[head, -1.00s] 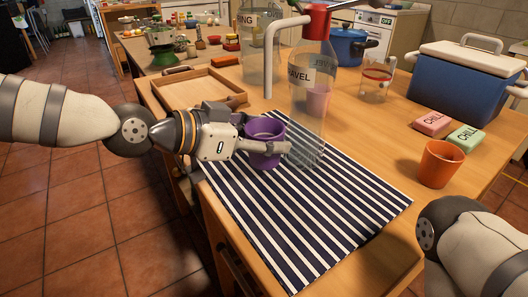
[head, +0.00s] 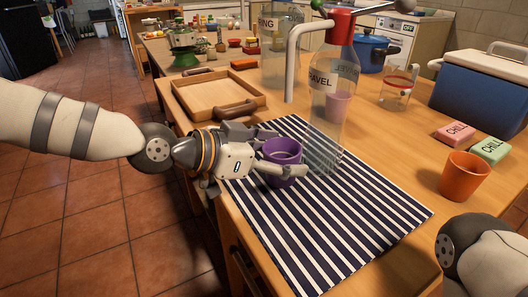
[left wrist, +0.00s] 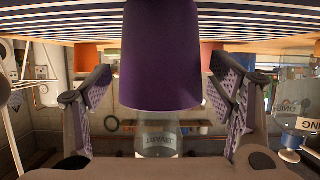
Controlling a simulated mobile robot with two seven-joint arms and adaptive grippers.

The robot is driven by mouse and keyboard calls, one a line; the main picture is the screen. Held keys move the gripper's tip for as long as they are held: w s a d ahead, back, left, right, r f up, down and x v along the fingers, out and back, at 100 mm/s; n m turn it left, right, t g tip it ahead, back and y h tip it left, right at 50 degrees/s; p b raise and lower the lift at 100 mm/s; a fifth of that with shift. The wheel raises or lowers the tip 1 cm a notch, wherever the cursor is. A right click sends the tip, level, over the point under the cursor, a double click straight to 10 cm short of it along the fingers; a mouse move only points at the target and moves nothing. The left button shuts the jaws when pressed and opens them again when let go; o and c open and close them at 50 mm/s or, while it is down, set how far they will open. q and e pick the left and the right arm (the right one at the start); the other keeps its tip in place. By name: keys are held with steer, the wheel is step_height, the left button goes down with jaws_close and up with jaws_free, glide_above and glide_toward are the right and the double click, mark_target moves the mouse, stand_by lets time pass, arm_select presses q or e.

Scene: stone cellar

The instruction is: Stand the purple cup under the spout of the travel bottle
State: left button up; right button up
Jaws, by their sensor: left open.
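The purple cup (head: 282,160) stands upright on the striped mat, near its far left edge. My left gripper (head: 285,160) is open around it, one finger on each side. The left wrist view shows the purple cup (left wrist: 162,60) between the two fingers, with a gap on both sides. The clear travel bottle (head: 330,120) stands beyond the cup to the right, with a red cap (head: 341,26). Its white spout (head: 290,65) bends left and down, ending behind the cup in the picture. My right gripper is out of view.
The striped mat (head: 340,225) is clear in front. A wooden tray (head: 212,92) is behind left; a second clear bottle (head: 280,45) stands farther back. A pink cup (head: 337,108) shows through the travel bottle.

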arm_select(q)
steer(key=p+v, duration=0.1)
steer(key=v, duration=1)
steer(key=shift+s+a, duration=0.2)
steer(key=shift+a, duration=0.05)
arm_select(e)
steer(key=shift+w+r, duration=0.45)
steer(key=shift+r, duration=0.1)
